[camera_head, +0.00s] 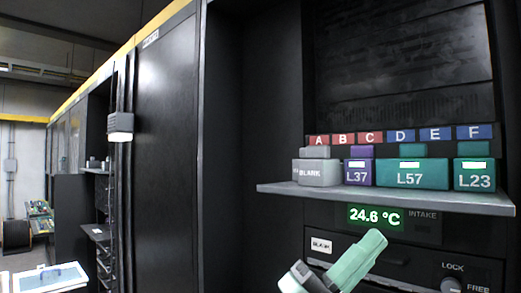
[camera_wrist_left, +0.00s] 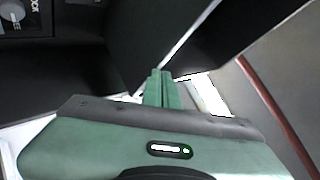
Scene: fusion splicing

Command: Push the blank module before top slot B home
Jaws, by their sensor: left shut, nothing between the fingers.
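The grey blank module (camera_head: 318,172), marked BLANK, sits at the left end of a shelf in the head view, with a small raised grey block behind its top. It stands below the red A and B labels; B (camera_head: 342,139) is the second tag, and the slot openings behind the modules are hidden. My left gripper (camera_head: 373,240) is green and shut, empty, below the shelf and to the right of the blank module, well apart from it. Its closed fingers also show in the left wrist view (camera_wrist_left: 161,88). The module is not recognisable there. My right gripper is not in view.
The shelf (camera_head: 400,199) juts out above my left gripper. Purple L37 (camera_head: 358,173), wide teal L57 (camera_head: 409,175) and teal L23 (camera_head: 474,176) stand right of the blank module. Below are a green temperature display (camera_head: 375,216) and a lock knob (camera_head: 452,285).

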